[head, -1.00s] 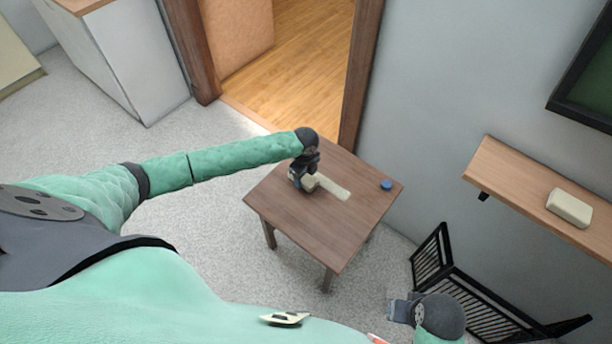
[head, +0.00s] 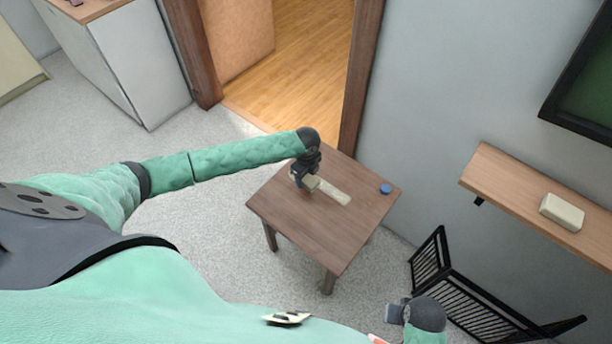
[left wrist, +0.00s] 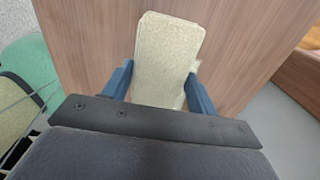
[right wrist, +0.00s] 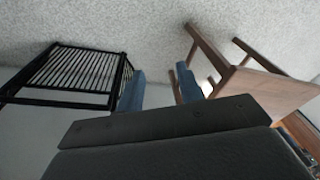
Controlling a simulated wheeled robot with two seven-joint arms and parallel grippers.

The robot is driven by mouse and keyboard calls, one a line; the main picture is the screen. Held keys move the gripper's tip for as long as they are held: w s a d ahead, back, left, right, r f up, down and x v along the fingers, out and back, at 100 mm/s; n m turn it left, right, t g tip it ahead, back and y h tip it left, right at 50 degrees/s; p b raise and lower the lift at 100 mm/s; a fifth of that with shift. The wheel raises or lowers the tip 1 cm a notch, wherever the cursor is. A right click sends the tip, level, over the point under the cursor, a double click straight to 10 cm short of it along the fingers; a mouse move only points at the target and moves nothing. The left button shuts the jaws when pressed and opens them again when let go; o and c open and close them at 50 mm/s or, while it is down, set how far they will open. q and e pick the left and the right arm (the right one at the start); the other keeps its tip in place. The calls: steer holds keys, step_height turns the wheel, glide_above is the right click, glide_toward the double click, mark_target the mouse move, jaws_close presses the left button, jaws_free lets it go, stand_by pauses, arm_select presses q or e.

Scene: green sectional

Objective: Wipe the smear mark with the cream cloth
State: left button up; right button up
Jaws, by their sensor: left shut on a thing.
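My left gripper (head: 308,181) is over the small brown table (head: 328,228), shut on the cream cloth (head: 312,183). In the left wrist view, the cloth (left wrist: 168,60) is a pale, speckled, long piece between the blue fingers (left wrist: 158,88). The gripper end of the strip is hidden. I cannot tell whether the cloth touches the tabletop. My right gripper (right wrist: 158,90) is open and empty, away from the table; it also shows at the bottom of the head view (head: 397,313).
A small blue round object (head: 385,189) lies near the table's right corner. A wall shelf (head: 490,180) with a cream block (head: 562,212) is at right. A black slatted rack (head: 450,278) stands below it. Open carpet (head: 210,215) lies left of the table.

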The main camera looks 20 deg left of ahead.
arm_select(q)
steer(key=shift+r, duration=0.25)
steer(key=shift+r+p, duration=0.3)
steer(key=shift+p, duration=0.1)
steer(key=shift+r+p, duration=0.75)
steer(key=shift+r, duration=0.2)
arm_select(e)
step_height(320, 180, down, 12)
steer(key=shift+d+r, duration=0.2)
steer(key=shift+d, duration=0.05)
steer(key=shift+s, duration=0.15)
